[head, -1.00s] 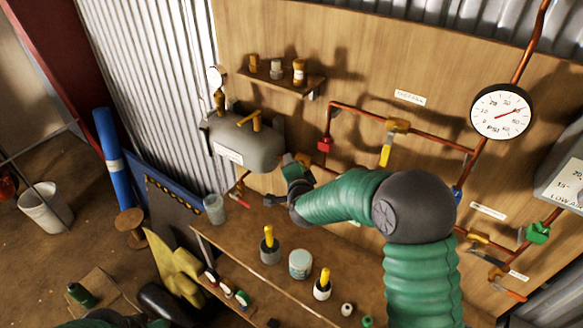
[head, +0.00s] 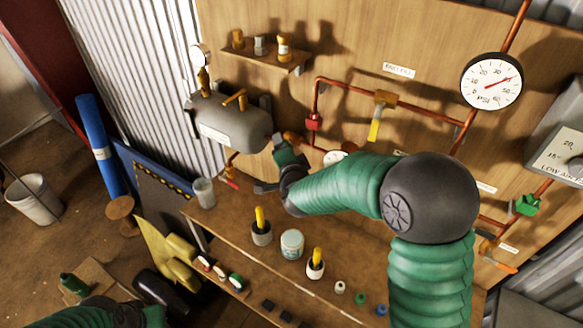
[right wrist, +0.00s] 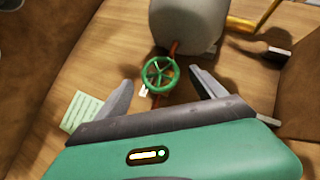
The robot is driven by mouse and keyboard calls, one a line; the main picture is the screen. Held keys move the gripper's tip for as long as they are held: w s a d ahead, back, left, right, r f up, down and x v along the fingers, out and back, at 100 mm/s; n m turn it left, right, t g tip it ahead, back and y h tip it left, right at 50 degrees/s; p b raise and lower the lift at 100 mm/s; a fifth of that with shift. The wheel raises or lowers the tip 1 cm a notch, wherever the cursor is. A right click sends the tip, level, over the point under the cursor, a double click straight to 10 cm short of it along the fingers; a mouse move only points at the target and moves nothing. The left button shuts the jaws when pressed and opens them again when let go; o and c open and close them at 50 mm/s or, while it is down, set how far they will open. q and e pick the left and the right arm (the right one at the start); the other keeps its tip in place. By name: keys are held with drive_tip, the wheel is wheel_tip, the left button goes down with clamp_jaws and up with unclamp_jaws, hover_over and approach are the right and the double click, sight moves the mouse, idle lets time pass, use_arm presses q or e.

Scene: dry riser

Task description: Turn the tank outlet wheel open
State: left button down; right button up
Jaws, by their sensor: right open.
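The tank outlet wheel (right wrist: 158,73) is a small green spoked handwheel on a copper pipe below the grey tank (right wrist: 185,25) in the right wrist view. My right gripper (right wrist: 162,90) is open. I cannot make out the wheel in that view. Part of my left arm shows at the bottom left; its gripper is out of frame.
Copper pipes with a yellow lever valve (head: 375,128) run right of the tank. A large pressure gauge (head: 491,81) is at the upper right.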

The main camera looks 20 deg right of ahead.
drive_tip(key=b+v, duration=0.1)
drive_tip(key=v, duration=1.1)
drive_tip(key=shift+s+d, duration=0.2)
drive_tip(key=shift+d, duration=0.15)
drive_tip(key=shift+f+b, duration=0.15)
drive_tip(key=shift+b, duration=0.15)
